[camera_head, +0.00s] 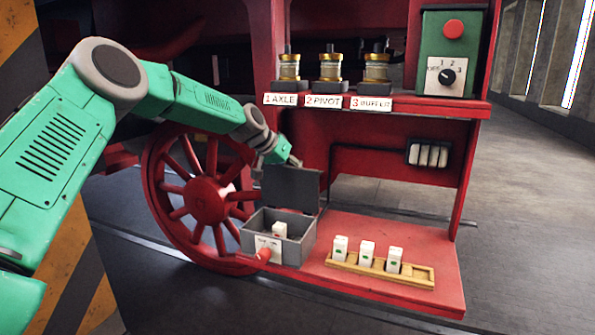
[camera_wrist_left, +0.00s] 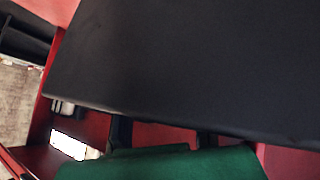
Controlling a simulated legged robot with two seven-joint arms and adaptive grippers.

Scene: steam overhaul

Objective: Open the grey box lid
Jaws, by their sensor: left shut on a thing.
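The grey box (camera_head: 307,245) sits on the left part of the red lower shelf. Its lid (camera_head: 291,188) stands raised, roughly upright, at the back of the box. A white block (camera_head: 279,230) shows inside the open box. A red knob (camera_head: 264,255) and a small white label are on its front. My left gripper (camera_head: 294,161) is at the top edge of the lid, shut on it; its fingertips are partly hidden. In the left wrist view the dark lid (camera_wrist_left: 200,65) fills most of the picture, above a green part of mine. My right gripper is not in view.
A wooden tray (camera_head: 424,283) with white blocks (camera_head: 367,254) lies right of the box. A red spoked wheel (camera_head: 208,202) stands behind and left. Above, a red shelf (camera_head: 435,106) bears three brass-topped pots (camera_head: 331,68) and a green control panel (camera_head: 447,40).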

